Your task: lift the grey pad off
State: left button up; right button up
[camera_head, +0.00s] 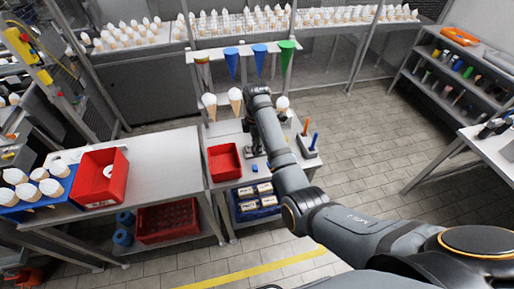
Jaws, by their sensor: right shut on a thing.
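My right arm reaches in from the lower right to the small workbench (225,132) in the middle. Its gripper (252,147) points down just above the bench top, right of the red tray (224,161). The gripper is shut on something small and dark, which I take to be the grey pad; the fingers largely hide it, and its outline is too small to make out. A small blue piece (259,154) lies right by the fingertips. I cannot tell whether the held thing touches the bench. My left gripper is not in view.
Behind the gripper a rack holds blue cones (260,52), a green cone (286,50) and ice cream cones (235,95). A holder (308,147) with blue and orange handles stands to the right. A left table carries a red crate (99,176). Floor is clear right.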

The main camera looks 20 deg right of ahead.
jog(key=shift+r, duration=1.4)
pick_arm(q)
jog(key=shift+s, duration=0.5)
pick_arm(e)
jog(key=shift+r, duration=0.4)
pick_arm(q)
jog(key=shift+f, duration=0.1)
